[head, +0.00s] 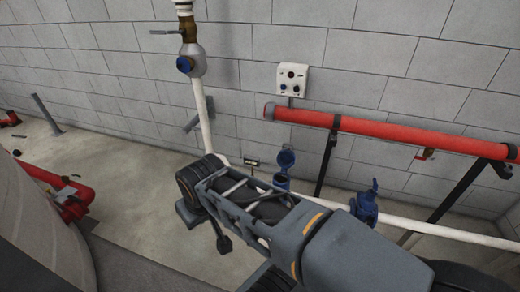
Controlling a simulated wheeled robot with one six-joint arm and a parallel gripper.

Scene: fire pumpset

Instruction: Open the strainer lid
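No part is plainly marked as the strainer. A blue fitting (284,170) with a round cap-like top stands on the low white pipe just beyond my arm. A second blue fitting (365,206) with an upright lever-like part sits further right, partly behind my arm. A metal body with a round blue cap (184,65) is on the vertical pipe at the upper left. My gripper seems to be the small dark part (222,241) below my arm. It is mostly hidden, its opening does not show, and it is apart from the blue parts.
A thick red pipe (390,132) on black supports runs along the block wall at right. A white control box (292,79) hangs above its end. Red piping (70,192) and a large pale curved body (35,225) are at left. Open floor (120,170) lies between.

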